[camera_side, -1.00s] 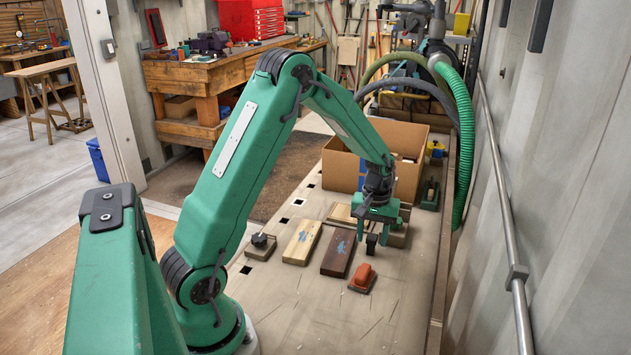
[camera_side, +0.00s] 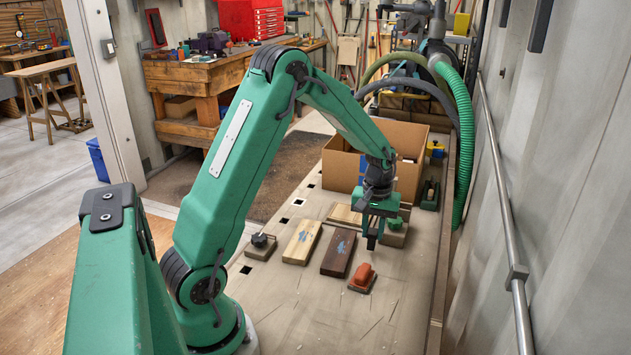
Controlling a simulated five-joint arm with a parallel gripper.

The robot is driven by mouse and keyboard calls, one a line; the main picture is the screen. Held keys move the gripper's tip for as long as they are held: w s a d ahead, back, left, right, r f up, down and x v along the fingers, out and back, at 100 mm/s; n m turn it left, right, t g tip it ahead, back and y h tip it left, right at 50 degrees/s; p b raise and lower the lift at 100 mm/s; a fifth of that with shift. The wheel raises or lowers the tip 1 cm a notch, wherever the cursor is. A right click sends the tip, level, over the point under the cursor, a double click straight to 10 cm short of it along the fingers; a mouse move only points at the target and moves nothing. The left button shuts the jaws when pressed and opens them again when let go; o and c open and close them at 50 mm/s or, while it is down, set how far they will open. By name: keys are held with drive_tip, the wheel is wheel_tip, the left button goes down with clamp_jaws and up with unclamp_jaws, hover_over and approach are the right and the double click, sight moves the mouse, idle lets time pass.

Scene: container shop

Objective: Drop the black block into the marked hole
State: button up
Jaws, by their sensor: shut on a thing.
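My gripper (camera_side: 373,236) is shut on the black block (camera_side: 371,242) and holds it above the bench, between the dark wooden block and the green-knobbed piece. The fingers hide part of the block. A row of dark square holes runs along the left side of the bench top. One hole (camera_side: 298,202) shows a pale outline and seems to be the marked one; it lies well to the left of my gripper. Other holes are a nearer one (camera_side: 247,269), one in between (camera_side: 284,220) and a farther one (camera_side: 311,186).
A pale wooden block (camera_side: 301,242), a dark wooden block (camera_side: 338,253), a black-knobbed piece (camera_side: 261,245), an orange-topped block (camera_side: 362,279) and a green-knobbed piece (camera_side: 394,232) stand on the bench. A cardboard box (camera_side: 405,140) stands behind. The front of the bench is mostly clear.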

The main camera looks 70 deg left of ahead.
sight(371, 228)
drive_tip(key=shift+r, duration=1.65)
drive_tip(key=shift+a, duration=0.6)
drive_tip(key=s+a+r, duration=0.1)
drive_tip(key=s+a, duration=0.3)
drive_tip(key=a, duration=1)
drive_tip(key=s+a+r, duration=0.1)
drive_tip(key=s+a, duration=0.3)
drive_tip(key=a, duration=1.1)
drive_tip(key=shift+m, duration=0.3)
drive_tip(key=shift+a+f, duration=0.1)
drive_tip(key=shift+f, duration=0.15)
drive_tip(key=shift+f, duration=2.65)
drive_tip(key=shift+f, duration=1.25)
